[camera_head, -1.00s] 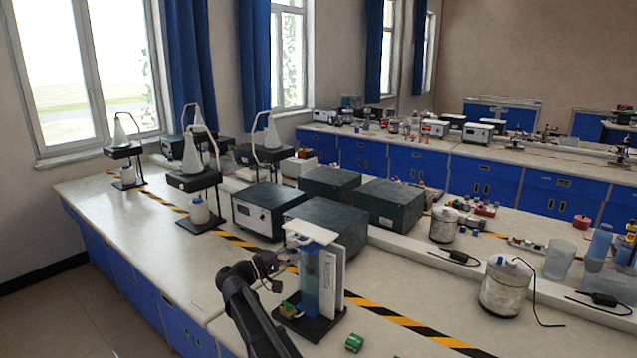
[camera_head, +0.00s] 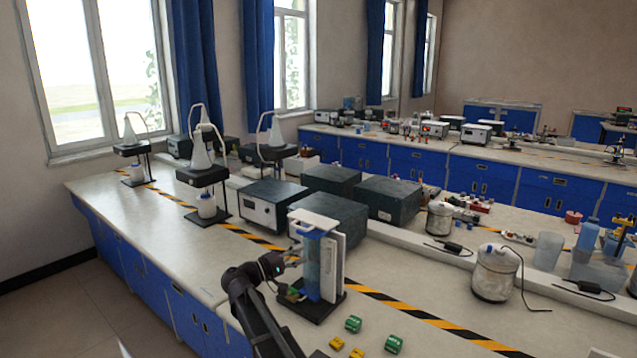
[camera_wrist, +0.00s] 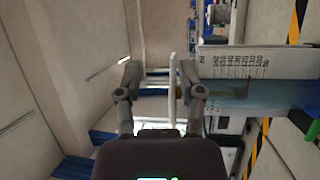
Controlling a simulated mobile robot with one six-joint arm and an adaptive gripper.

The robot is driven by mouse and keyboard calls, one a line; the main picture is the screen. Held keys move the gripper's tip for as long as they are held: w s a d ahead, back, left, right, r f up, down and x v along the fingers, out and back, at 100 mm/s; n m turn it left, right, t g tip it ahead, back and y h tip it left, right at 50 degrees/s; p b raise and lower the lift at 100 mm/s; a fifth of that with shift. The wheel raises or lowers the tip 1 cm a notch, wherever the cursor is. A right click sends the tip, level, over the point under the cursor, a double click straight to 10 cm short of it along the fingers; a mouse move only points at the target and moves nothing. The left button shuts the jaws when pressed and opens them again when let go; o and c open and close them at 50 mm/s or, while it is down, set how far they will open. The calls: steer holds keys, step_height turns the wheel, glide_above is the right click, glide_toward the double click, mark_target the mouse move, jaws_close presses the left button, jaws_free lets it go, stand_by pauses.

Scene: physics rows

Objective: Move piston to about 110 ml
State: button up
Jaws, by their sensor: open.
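The piston apparatus stands upright on a black base (camera_head: 318,308), with a blue transparent cylinder (camera_head: 312,265), a white scale panel (camera_head: 336,268) and a flat white plate (camera_head: 314,220) on top. My gripper (camera_head: 291,258) is left of the cylinder, below the plate's height. In the wrist view my open gripper (camera_wrist: 160,75) has the thin white plate (camera_wrist: 172,100) edge-on between its fingers in the picture; contact cannot be told. The scale (camera_wrist: 245,62) and cylinder (camera_wrist: 265,98) show at right there. The piston's reading is too small to read.
Dark instrument boxes (camera_head: 330,222) stand close behind the apparatus. Green blocks (camera_head: 353,324) and yellow pieces (camera_head: 337,342) lie in front of it. A metal pot (camera_head: 494,275) with a cable stands to the right. The bench at left (camera_head: 150,225) is clear.

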steer(key=s+d+f+m+g+y, duration=0.1)
steer(key=s+d+f+g+y, duration=0.25)
steer(key=d+f, duration=0.4)
steer(key=s+d+f+m+g+y, duration=0.1)
steer(key=s+d+f+g+y, duration=0.3)
steer(key=d, duration=0.6)
steer(key=s+d+f+m+g+y, duration=0.1)
steer(key=s+f+y, duration=0.3)
steer(key=s, duration=0.4)
steer(key=s+d+f+m+g+y, duration=0.1)
steer(key=s+d+f+m+y, duration=0.1)
steer(key=s+f+y, duration=0.3)
steer(key=s+d, duration=0.1)
steer(key=s, duration=0.3)
steer(key=shift+s+d+f, duration=0.3)
steer(key=shift+d+f, duration=0.05)
steer(key=shift+y, duration=0.25)
steer(key=shift+c, duration=0.2)
stand_by(0.9)
steer(key=shift+s, duration=0.15)
